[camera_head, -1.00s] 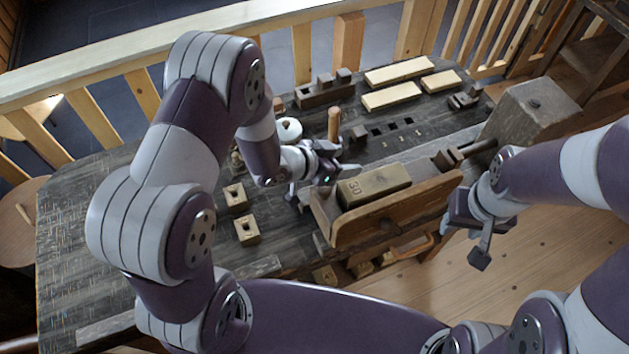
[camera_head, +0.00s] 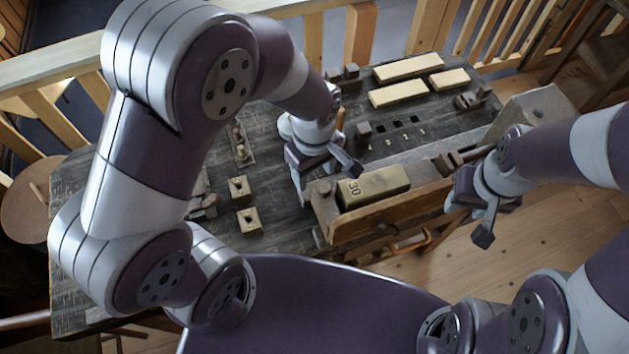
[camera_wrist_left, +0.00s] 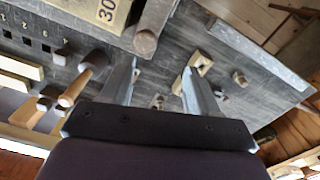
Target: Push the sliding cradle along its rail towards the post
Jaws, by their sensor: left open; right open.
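A block marked "30" (camera_head: 373,186) lies behind a long wooden board (camera_head: 395,212) at the bench's front edge; it also shows in the left wrist view (camera_wrist_left: 95,12). A short round post (camera_head: 325,187) stands at the board's left end. I cannot tell for sure which piece is the sliding cradle. My left gripper (camera_head: 328,178) is open and empty, above the bench just left of the block; its fingers show apart in the left wrist view (camera_wrist_left: 160,75). My right gripper (camera_head: 468,220) is open and empty, beside the board's right end.
Two blocks with holes (camera_head: 239,188) (camera_head: 248,221) lie left of my left gripper. Pale bars (camera_head: 398,93) and dark blocks lie at the back. A large grey block (camera_head: 535,110) stands at the right.

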